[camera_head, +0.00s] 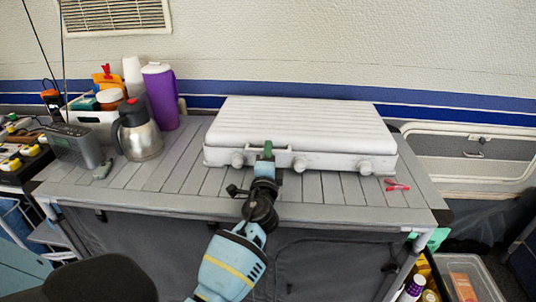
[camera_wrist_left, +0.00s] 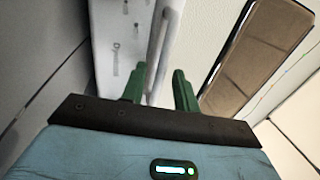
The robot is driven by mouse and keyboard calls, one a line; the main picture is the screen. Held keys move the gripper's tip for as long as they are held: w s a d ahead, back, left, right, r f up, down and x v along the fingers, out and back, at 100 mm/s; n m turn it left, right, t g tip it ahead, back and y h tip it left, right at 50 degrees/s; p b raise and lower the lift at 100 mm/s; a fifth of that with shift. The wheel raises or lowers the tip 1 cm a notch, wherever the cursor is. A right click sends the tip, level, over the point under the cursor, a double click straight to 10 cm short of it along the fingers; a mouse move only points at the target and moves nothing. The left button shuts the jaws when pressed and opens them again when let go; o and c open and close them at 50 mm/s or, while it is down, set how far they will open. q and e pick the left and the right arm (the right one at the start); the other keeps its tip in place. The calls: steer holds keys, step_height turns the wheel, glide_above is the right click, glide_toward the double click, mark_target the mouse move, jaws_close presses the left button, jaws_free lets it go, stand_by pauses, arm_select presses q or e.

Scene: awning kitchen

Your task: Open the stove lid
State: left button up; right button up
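The stove (camera_head: 300,130) is a white, ribbed, case-like box on the grey slatted table, with its lid (camera_head: 310,118) down and several round knobs along its front. My left gripper (camera_head: 267,150) is at the front edge of the lid, left of the middle knob. In the left wrist view my left gripper (camera_wrist_left: 158,80) has its two green fingers apart. A pale bar-like edge of the stove (camera_wrist_left: 157,45) runs toward the gap between them; I cannot tell whether they touch it. My right gripper is not in view.
A steel jug (camera_head: 141,135), a purple pitcher (camera_head: 161,98) and a grey radio (camera_head: 75,146) stand left of the stove. A red item (camera_head: 397,185) lies at the table's right front. The wall (camera_head: 300,50) is behind. Table slats between jug and stove are clear.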

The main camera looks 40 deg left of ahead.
arm_select(q)
jaws_close()
steer(key=shift+r, duration=0.15)
